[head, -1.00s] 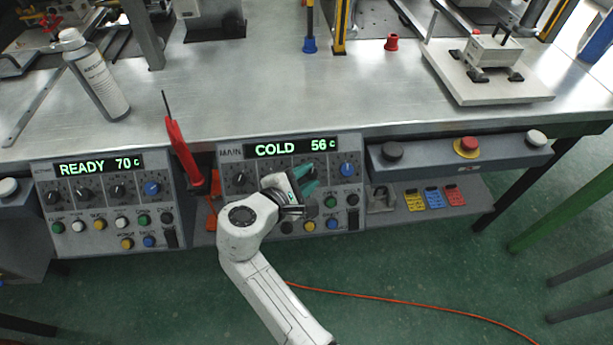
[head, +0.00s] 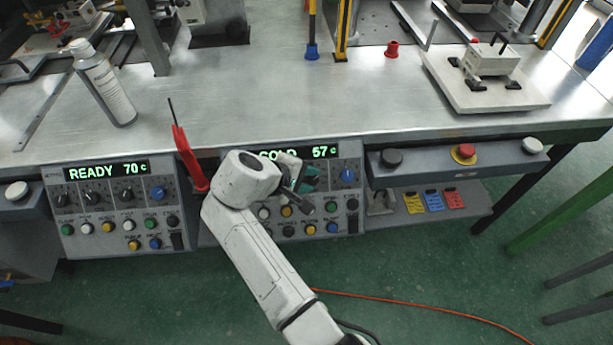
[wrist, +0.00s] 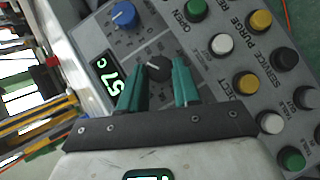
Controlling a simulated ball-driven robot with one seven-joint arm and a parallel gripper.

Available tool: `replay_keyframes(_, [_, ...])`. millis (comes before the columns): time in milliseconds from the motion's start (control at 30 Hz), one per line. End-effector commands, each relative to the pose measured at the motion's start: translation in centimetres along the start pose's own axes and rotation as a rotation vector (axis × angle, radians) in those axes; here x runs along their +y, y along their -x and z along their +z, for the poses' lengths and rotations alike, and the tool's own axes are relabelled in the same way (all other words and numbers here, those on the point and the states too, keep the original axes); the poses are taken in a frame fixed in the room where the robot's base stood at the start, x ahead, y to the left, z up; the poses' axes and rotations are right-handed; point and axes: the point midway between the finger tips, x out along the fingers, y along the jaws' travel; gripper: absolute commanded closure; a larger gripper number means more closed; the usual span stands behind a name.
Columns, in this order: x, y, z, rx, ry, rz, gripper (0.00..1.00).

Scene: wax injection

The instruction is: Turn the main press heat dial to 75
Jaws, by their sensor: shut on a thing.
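The main press panel (head: 350,193) is at the front of the bench in the head view. Its display (head: 318,152) reads COLD 57 c, partly hidden by my arm; the wrist view shows its 57 c end (wrist: 106,78). My gripper (head: 308,180) is at the panel's dial row. In the wrist view the teal fingers of my gripper (wrist: 158,64) stand on either side of a small black dial (wrist: 159,69), shut on it. This dial is beside the blue dial (wrist: 124,16). Its label and scale are too small to read.
Several coloured buttons sit below the dials, including a white one (wrist: 222,44). A second panel (head: 110,205) reads READY 70 c at left. A red-handled tool (head: 188,160) stands beside my arm. A ledge with a red stop button (head: 465,152) is at right.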

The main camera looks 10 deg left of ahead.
Motion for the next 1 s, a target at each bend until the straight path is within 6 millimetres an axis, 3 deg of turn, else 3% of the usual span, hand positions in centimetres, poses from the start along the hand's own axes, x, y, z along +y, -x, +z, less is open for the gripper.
replay_keyframes(533, [-0.15, -0.19, 0.14, -0.005, -0.020, -0.022, 0.98])
replay_keyframes(567, [-0.15, -0.19, 0.14, -0.005, -0.020, -0.022, 0.67])
replay_keyframes(800, [-0.06, -0.12, 0.08, -0.003, -0.020, -0.020, 0.44])
replay_keyframes(1000, [-0.01, -0.08, 0.05, -0.001, -0.020, -0.019, 0.42])
